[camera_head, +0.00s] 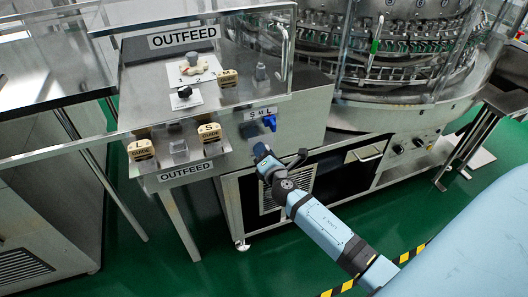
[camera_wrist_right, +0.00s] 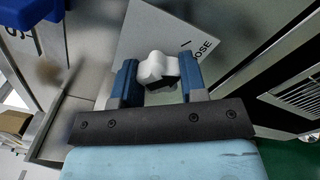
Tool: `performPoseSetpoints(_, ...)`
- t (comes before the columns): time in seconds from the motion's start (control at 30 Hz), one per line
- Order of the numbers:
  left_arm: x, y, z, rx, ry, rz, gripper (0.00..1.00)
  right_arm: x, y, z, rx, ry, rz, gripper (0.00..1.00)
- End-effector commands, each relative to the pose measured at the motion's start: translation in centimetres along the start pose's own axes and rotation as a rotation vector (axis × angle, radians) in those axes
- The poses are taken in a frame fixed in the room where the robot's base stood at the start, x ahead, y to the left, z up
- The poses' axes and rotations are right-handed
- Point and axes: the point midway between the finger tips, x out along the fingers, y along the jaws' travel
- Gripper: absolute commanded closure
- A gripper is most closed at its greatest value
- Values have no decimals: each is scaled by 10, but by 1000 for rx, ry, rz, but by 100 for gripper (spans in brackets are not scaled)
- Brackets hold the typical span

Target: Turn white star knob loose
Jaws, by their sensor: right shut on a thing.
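The white star knob (camera_wrist_right: 158,68) shows in the right wrist view, in front of a grey plate (camera_wrist_right: 215,35) with lettering that ends in "OSE". My right gripper (camera_wrist_right: 158,80) is shut on the knob, with one blue finger on each side of it. In the head view my right gripper (camera_head: 263,152) reaches the front face of the machine, below the "S L" label. The knob is hidden there behind the gripper. My left gripper is in neither view.
A blue knob (camera_head: 270,123) sits just above my right gripper, by the "S L" label (camera_head: 260,113). Tan guide blocks (camera_head: 209,132) stand on the outfeed ledge to the left. A clear guard rail (camera_head: 200,22) crosses above. The green floor (camera_head: 330,255) in front is open.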

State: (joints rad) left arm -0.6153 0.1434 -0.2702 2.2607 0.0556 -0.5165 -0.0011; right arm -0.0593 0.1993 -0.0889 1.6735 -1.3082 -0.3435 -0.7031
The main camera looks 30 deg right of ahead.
Motion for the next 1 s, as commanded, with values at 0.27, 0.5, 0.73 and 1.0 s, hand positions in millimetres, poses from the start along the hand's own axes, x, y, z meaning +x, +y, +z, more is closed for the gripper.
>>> performPoseSetpoints(0.27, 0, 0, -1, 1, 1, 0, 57, 2, 2, 2, 0, -4, 3, 84)
performPoseSetpoints(0.5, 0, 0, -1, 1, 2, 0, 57, 1, 1, 1, 1, -2, 2, 35)
performPoseSetpoints(0.73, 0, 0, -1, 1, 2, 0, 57, -4, 0, 0, 1, -1, 1, 35)
performPoseSetpoints(1.0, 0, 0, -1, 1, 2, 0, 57, -52, -1, 0, 1, 1, -1, 35)
